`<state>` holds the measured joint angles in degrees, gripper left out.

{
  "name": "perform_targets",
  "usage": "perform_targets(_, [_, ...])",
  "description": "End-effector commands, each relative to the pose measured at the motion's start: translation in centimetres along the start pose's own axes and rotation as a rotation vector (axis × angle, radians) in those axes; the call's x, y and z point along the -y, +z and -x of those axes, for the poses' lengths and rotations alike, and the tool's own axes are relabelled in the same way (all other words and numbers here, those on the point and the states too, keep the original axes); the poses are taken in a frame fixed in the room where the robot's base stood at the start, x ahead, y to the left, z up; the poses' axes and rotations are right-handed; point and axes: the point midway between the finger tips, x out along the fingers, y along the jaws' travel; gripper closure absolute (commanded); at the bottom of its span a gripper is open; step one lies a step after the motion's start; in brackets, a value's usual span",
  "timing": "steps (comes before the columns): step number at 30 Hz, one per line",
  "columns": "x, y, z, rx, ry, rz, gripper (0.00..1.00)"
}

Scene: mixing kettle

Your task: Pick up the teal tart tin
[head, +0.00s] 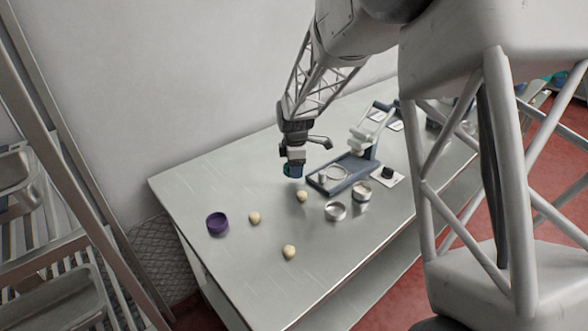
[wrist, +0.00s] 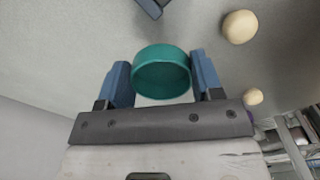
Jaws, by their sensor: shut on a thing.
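The teal tart tin (wrist: 161,58) is a round, shallow cup between the two blue fingers of my gripper (wrist: 161,82) in the wrist view. My gripper is shut on it, with a finger at each side.
A blue-grey press (head: 345,174) stands right of my gripper. Two metal tins (head: 335,211) sit in front of it. Pale dough balls (head: 289,252) and a purple tin (head: 217,223) lie on the steel table (head: 185,190).

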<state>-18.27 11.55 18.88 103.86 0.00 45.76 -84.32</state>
Motion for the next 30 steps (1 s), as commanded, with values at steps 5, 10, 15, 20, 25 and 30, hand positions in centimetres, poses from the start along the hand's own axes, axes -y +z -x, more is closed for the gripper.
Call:
perform_targets(5, [2.6,0.2,0.3,0.000,0.001,0.000,0.66])
perform_targets(10, [5.3,0.5,0.6,0.000,0.002,0.000,0.66])
perform_targets(15, [8.1,0.7,0.8,0.000,0.001,0.000,0.66])
perform_targets(20, [10.4,0.9,1.0,0.000,0.002,0.000,0.66])
perform_targets(25, [12.5,1.1,1.2,0.000,0.001,0.000,0.66])
perform_targets(30, [13.9,1.3,1.3,0.000,0.002,0.000,0.66])
